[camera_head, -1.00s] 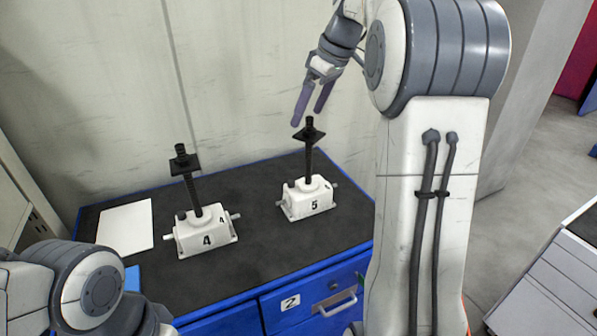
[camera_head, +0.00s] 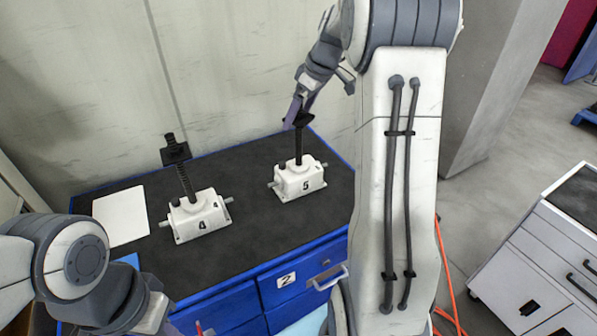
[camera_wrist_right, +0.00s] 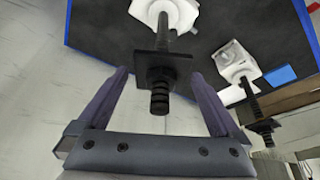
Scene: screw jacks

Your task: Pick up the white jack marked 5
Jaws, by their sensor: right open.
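The white jack marked 5 (camera_head: 300,183) stands upright on the dark worktop, with a black screw rising from its body. My right gripper (camera_head: 298,110) is open at the top of that screw. In the right wrist view, the jack's black square plate and threaded end (camera_wrist_right: 160,85) lie between the spread fingers (camera_wrist_right: 160,76), with a gap on each side. The jack's white body (camera_wrist_right: 150,10) is beyond, partly cut off by the frame. My left arm is at the lower left in the head view; its jaws are out of frame.
A white jack marked 4 (camera_head: 200,215) stands to the left on the worktop (camera_head: 255,225), and its body also shows in the right wrist view (camera_wrist_right: 236,62). A white sheet (camera_head: 121,216) lies farther left. A wall rises behind. Blue drawers (camera_head: 300,290) are in front.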

